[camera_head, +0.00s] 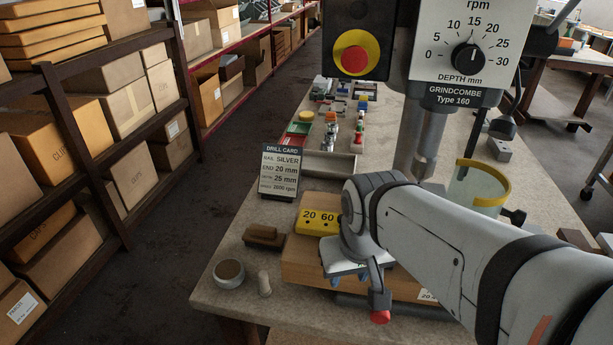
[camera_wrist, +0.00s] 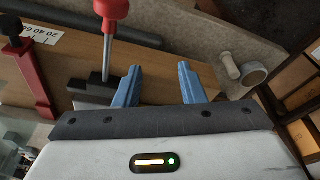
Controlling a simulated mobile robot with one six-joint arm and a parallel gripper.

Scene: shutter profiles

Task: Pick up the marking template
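A yellow block marked "20 60" (camera_head: 317,221), which looks like the marking template, lies on the wooden block (camera_head: 300,262) in the head view. My arm covers its right end. I do not make it out in the wrist view. My gripper (camera_wrist: 158,83) is open, with its two blue fingertips apart and nothing between them. It is over the wooden block, which also shows in the wrist view (camera_wrist: 160,60). In the head view my wrist hangs just in front of the yellow block and hides most of the fingers.
A red-handled tool (camera_wrist: 112,12) and dark blocks (camera_wrist: 95,92) stand close to the left finger. A red clamp (camera_wrist: 28,80) is farther left. A peg (camera_head: 264,284), a round dish (camera_head: 229,273) and a brown brush-like block (camera_head: 263,236) lie left of the wood. The drill card (camera_head: 281,171) stands behind.

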